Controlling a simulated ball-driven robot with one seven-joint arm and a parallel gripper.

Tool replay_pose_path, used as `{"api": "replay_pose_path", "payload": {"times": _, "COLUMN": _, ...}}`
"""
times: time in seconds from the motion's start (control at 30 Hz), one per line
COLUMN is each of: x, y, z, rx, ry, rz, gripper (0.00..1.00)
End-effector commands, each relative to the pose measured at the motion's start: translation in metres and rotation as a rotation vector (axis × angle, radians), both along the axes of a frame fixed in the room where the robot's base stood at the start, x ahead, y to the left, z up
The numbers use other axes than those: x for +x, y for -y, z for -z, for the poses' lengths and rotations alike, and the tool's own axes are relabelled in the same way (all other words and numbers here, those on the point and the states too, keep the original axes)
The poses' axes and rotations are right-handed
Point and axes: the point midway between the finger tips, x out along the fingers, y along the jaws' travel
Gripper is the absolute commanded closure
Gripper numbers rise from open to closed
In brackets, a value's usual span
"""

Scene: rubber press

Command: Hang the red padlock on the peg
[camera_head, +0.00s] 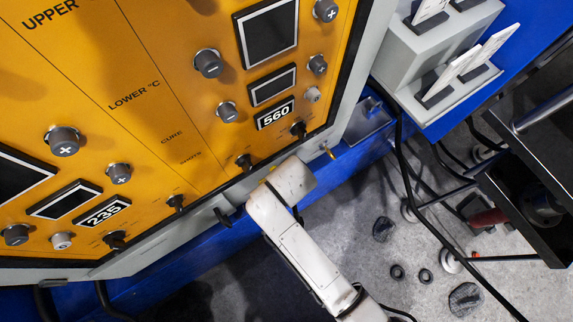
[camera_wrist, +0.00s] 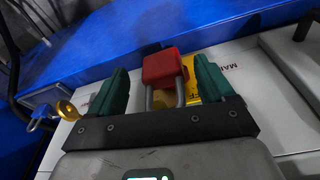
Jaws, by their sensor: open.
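In the wrist view the red padlock (camera_wrist: 164,66) lies between the two green fingers of my gripper (camera_wrist: 162,72). Its red body is at the fingertip end and its grey shackle points back toward the gripper's base. Narrow gaps show between the padlock and both fingers, so the gripper is open around it. A brass-coloured round knob or peg end (camera_wrist: 67,110) is left of the left finger; I cannot tell if it is the peg. In the head view a small brass piece (camera_head: 329,151) shows at the panel's lower edge. The gripper and padlock are hidden there behind my white arm.
The orange control panel (camera_head: 150,120) with knobs and displays fills the left of the head view. A grey card holder (camera_head: 430,55) stands on a blue surface at upper right. Black cables hang at right. Dark pieces (camera_head: 383,229) lie on the grey floor.

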Motion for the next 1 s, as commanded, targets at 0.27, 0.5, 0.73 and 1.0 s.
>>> {"api": "replay_pose_path", "payload": {"times": 0.27, "x": -0.001, "y": 0.000, "z": -0.005, "rx": 0.000, "ry": 0.000, "rz": 0.000, "gripper": 0.19}}
{"api": "replay_pose_path", "payload": {"times": 0.5, "x": -0.007, "y": 0.002, "z": -0.044, "rx": 0.002, "ry": 0.002, "rz": 0.000, "gripper": 0.19}}
{"api": "replay_pose_path", "payload": {"times": 0.73, "x": -0.015, "y": 0.005, "z": -0.085, "rx": 0.002, "ry": 0.001, "rz": 0.001, "gripper": 0.19}}
{"api": "replay_pose_path", "payload": {"times": 1.0, "x": -0.019, "y": 0.006, "z": -0.105, "rx": 0.000, "ry": 0.000, "rz": 0.000, "gripper": 0.19}}
